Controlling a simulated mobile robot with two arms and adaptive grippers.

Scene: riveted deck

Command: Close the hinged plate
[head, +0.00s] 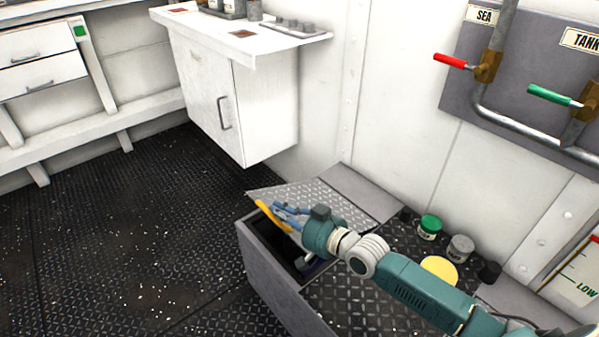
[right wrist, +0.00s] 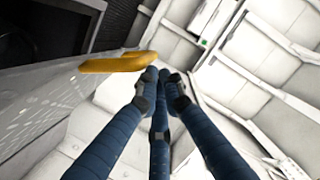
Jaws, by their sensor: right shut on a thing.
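The hinged plate (head: 345,200) is a grey tread plate, tilted partly open over a dark opening (head: 268,237) in a raised grey box (head: 272,282). A yellow handle (head: 268,216) sits at its near left edge. My right gripper (head: 284,212) is shut on the handle, its blue fingers at the plate's edge. In the right wrist view, the fingertips (right wrist: 155,80) meet at the end of the yellow handle (right wrist: 112,64), and the plate (right wrist: 40,105) stands at left. My right forearm hides part of the opening and box top. My left gripper is not in view.
A green-lidded jar (head: 430,227), a grey jar (head: 460,248) and a yellow disc (head: 439,270) are on the box top beside my forearm. A white cabinet (head: 235,105) hangs behind. The dark tread floor (head: 110,250) at left is clear.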

